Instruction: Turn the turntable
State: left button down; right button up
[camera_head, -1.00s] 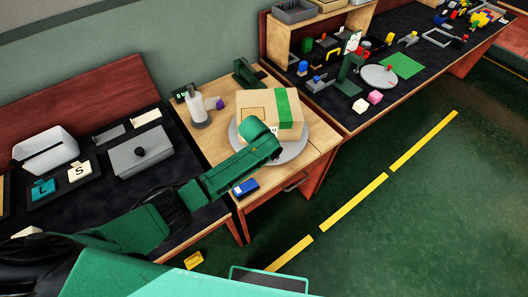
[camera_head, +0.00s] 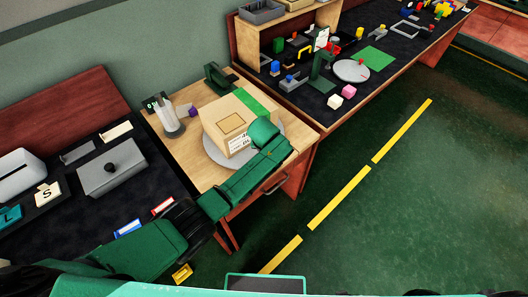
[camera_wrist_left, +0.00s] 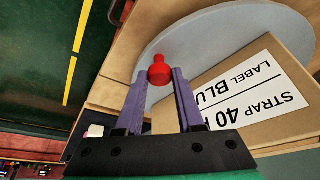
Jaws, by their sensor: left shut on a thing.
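The grey turntable (camera_head: 214,152) is on the wooden table, with a cardboard box (camera_head: 222,122) on it. The box has a green strap (camera_head: 252,101) and a white label; the label (camera_wrist_left: 245,92) is large in the left wrist view and reads "STRAP 40" and "LABEL BLU…". A red knob (camera_wrist_left: 159,72) stands near the turntable's rim (camera_wrist_left: 180,45). My left gripper (camera_wrist_left: 158,78) is shut on the red knob, its two fingers on either side. In the head view my left arm hides the fingers and the knob. My right gripper is not in view.
A dispenser-like grey bottle (camera_head: 171,118) and a green device (camera_head: 217,79) stand behind the box. A dark bench with a grey lidded box (camera_head: 112,172) is at left. Another bench holds a smaller grey disc (camera_head: 351,71), a green mat (camera_head: 376,58) and coloured blocks. The floor at right is clear.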

pick_arm(q)
jog(key=shift+w+d+r+n+b, duration=0.1)
jog(key=shift+w+d+n+b, duration=0.2)
jog(key=shift+w+d+n, duration=0.15)
jog(key=shift+w, duration=0.1)
jog(key=c, duration=0.5)
grip_release()
jog(key=p+v, duration=0.6)
jog(key=v, duration=0.1)
jog(key=p+v, duration=0.6)
jog(key=v, duration=0.1)
jog(key=shift+s+d+r, duration=0.2)
jog(key=shift+s+d, duration=0.05)
jog(key=shift+s, duration=0.05)
